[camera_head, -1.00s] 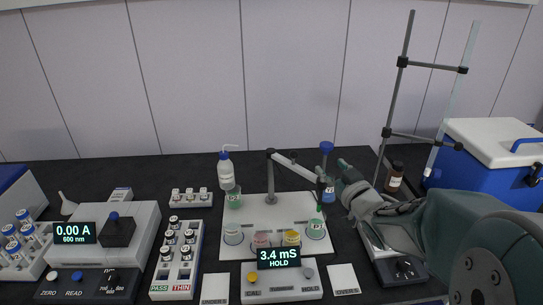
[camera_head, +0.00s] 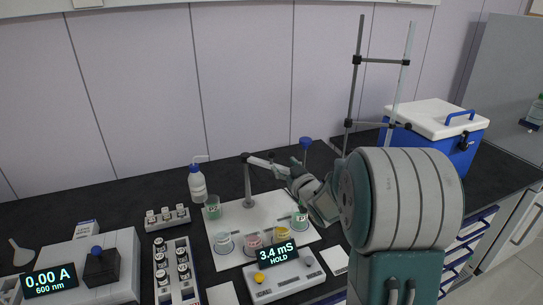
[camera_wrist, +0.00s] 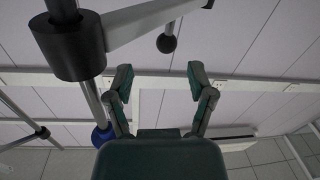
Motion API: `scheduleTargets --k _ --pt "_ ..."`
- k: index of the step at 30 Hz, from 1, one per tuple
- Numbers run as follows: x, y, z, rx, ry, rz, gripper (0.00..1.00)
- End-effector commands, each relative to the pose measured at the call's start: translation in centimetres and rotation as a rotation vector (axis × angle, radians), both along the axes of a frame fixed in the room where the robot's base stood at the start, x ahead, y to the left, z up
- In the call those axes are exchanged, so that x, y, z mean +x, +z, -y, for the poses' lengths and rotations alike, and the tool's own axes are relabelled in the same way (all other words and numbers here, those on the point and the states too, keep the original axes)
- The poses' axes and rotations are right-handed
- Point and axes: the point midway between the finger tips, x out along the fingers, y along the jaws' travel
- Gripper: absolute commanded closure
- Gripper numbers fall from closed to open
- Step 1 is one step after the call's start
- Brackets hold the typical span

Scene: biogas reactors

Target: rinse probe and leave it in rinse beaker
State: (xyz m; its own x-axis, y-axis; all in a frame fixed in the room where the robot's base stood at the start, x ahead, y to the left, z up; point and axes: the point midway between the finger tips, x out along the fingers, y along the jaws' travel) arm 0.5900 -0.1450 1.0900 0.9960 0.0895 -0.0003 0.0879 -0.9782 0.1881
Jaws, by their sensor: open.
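A probe with a blue top (camera_head: 305,143) stands upright at the end of the holder arm (camera_head: 262,164); its lower part is hidden behind my gripper. My gripper (camera_head: 287,172) is open beside the holder arm's end. In the wrist view its two fingers (camera_wrist: 157,85) are spread with nothing between them. A blue knob (camera_wrist: 103,136) shows just left of the left finger; I cannot tell whether it is the probe's top. Beakers stand on the white tray (camera_head: 235,217): a green one (camera_head: 212,208) at the back left, clear (camera_head: 223,243), pink (camera_head: 253,243), yellow-topped (camera_head: 280,236) and green (camera_head: 300,217). Which is the rinse beaker is unreadable.
A meter (camera_head: 284,279) reading 3.4 mS HOLD stands in front of the tray. A wash bottle (camera_head: 197,184) is behind it. A tall stand (camera_head: 354,90) and a blue cooler (camera_head: 435,130) are at the right. Vial racks (camera_head: 168,217) stand left.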

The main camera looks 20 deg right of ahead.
Motion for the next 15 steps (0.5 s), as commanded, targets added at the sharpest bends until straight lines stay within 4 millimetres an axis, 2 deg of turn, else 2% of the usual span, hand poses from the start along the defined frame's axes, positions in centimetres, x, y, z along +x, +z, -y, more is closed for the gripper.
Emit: scheduleTargets --k 3,9,15 --pt "2.3 0.0 -0.5 0.000 0.002 0.000 0.30" --pt "5.5 0.0 -0.5 0.001 0.002 0.000 0.30" --pt "6.8 0.0 -0.4 0.004 0.000 0.000 0.30"
